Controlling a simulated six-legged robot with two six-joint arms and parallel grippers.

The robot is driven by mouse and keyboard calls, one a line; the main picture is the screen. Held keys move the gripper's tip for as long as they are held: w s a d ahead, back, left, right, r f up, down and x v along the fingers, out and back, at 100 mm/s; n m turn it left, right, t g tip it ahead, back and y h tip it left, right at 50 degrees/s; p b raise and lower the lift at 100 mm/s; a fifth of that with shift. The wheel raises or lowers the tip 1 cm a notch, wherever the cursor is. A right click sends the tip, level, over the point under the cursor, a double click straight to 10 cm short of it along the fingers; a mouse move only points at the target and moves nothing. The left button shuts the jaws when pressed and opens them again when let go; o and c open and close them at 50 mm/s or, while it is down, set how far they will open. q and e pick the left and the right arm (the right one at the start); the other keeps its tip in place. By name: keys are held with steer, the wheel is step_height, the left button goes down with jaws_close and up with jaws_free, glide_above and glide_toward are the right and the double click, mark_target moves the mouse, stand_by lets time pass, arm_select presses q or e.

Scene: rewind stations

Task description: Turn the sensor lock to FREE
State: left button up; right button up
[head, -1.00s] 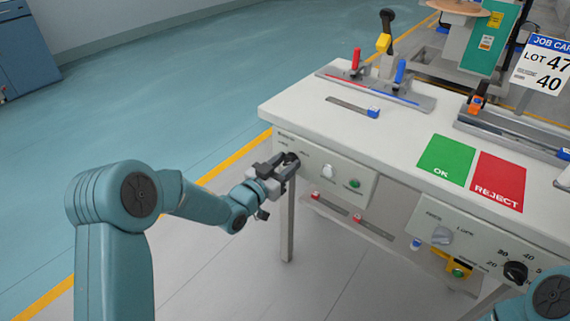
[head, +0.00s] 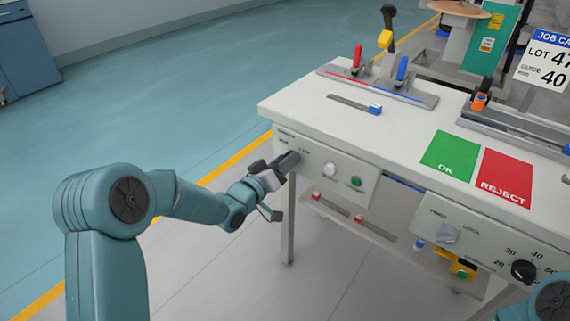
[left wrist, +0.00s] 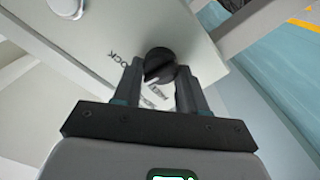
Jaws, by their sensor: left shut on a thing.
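A black knob (left wrist: 160,65) sits on the pale left panel under the bench top, with the word LOCK beside it in the left wrist view. A second word there is partly hidden by a finger. My left gripper (left wrist: 160,85) is shut on this knob, one finger on each side. In the head view my left gripper (head: 287,163) is at the left end of the left panel (head: 312,165) and hides the knob. My right gripper is not in view.
The left panel also has a white knob (head: 329,170) and a green button (head: 356,183). A black numbered dial (head: 523,271) is on the right panel. Green OK (head: 449,157) and red REJECT (head: 503,179) mats lie on the bench. The floor at left is clear.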

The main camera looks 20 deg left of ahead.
arm_select(q)
steer(key=n, duration=1)
steer(key=shift+a+f, duration=0.1)
steer(key=shift+f, duration=0.1)
steer(key=shift+n+p, duration=0.3)
steer(key=shift+n, duration=0.1)
steer(key=o, duration=1.1)
steer(key=shift+c, duration=0.2)
steer(key=p+v, duration=0.2)
steer(key=v, duration=1.4)
steer(key=shift+s, duration=0.2)
